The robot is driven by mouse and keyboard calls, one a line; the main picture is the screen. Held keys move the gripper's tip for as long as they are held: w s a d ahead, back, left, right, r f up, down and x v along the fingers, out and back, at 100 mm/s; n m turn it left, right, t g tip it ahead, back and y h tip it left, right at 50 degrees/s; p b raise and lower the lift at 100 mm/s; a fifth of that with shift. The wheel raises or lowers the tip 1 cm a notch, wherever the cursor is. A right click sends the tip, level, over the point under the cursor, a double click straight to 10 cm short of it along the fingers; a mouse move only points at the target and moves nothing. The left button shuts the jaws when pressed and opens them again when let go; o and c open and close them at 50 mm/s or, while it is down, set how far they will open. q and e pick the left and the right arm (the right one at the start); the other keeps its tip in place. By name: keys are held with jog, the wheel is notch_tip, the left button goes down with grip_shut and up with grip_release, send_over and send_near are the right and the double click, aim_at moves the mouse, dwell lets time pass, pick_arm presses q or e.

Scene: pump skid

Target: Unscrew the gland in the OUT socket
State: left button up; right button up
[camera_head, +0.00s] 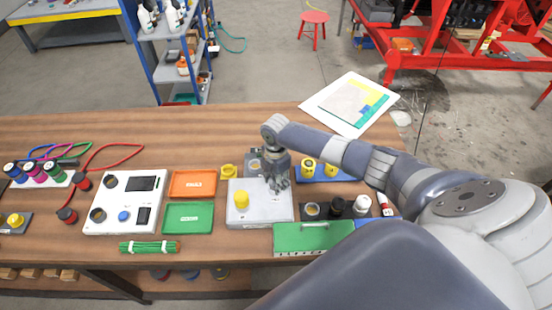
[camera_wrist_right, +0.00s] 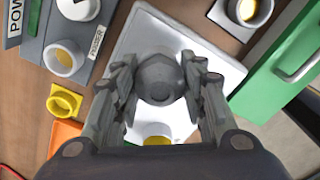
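My right gripper (camera_head: 277,184) points down over the right part of a light grey box (camera_head: 262,214). In the wrist view its two fingers (camera_wrist_right: 160,75) lie against both sides of a dark grey round gland (camera_wrist_right: 160,78), with no clear gap. The fingers hide the gland in the head view, and the gland hides its socket. I cannot read an OUT label. A yellow gland (camera_head: 241,199) stands upright on the same box, to the left of the gripper; its top shows at the bottom of the wrist view (camera_wrist_right: 158,140). My left gripper is out of view.
An orange tray (camera_head: 192,184) and a green tray (camera_head: 188,217) lie to the left. A yellow ring (camera_head: 229,171) is behind the box. A green case (camera_head: 300,237) stands close in front on the right. Holders with yellow, black and white parts (camera_head: 336,208) are to the right.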

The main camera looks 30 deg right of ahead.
jog(key=shift+c, duration=0.9)
jog(key=n+b, duration=0.1)
jog(key=n, duration=0.1)
jog(key=shift+w+f+n, duration=0.1)
jog(key=shift+n, duration=1.2)
jog(key=n+b, duration=0.1)
jog(key=n, duration=0.2)
jog(key=shift+n, duration=0.8)
jog(key=o, duration=1.1)
